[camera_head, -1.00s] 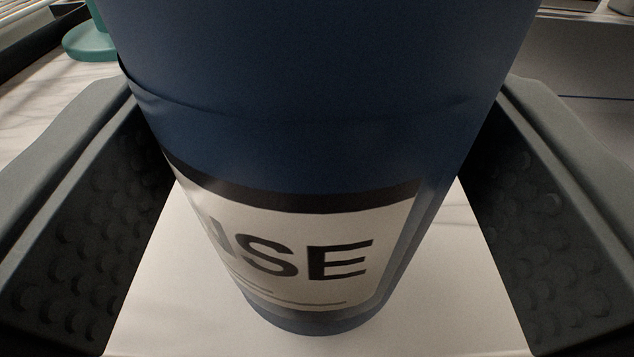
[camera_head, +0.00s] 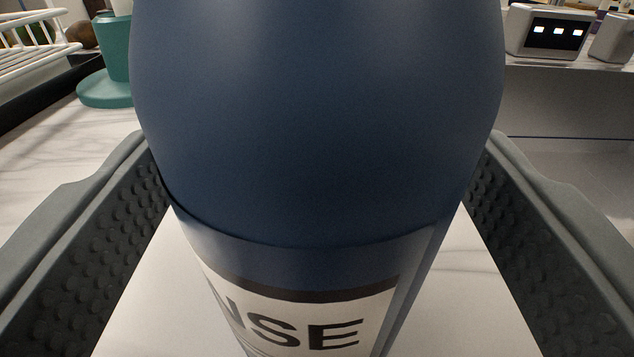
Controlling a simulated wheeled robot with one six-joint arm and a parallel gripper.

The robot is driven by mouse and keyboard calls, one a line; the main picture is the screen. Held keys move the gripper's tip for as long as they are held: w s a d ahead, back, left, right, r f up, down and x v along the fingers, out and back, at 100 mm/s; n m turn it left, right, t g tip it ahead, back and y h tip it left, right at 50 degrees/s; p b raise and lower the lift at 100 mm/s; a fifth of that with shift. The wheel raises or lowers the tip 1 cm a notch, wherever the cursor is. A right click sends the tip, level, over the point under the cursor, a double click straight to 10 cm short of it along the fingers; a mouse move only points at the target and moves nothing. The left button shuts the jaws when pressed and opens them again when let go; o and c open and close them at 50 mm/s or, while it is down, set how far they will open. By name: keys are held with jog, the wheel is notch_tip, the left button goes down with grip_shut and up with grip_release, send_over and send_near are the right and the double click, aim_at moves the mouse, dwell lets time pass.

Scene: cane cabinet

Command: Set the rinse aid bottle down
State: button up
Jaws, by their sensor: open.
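The rinse aid bottle (camera_head: 310,130) is dark blue with a white label on which the letters "NSE" show. It fills the middle of the view and stands over a white marbled surface (camera_head: 150,290). Its top and its base are outside the frame. My gripper (camera_head: 318,150) is open, with one dark, studded finger on each side of the bottle. Light surface shows between the lower bottle and each finger. Higher up, the bottle's sides overlap the fingertips in the picture, so I cannot tell whether they touch there.
A teal stand (camera_head: 112,65) is at the upper left, beside a white wire rack (camera_head: 35,38). A small white device with a lit display (camera_head: 556,32) is on a raised ledge at the upper right. Bare counter shows at far left and right.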

jog(key=s, duration=1.1)
jog(key=shift+s, duration=0.2)
jog(key=shift+r, duration=0.1)
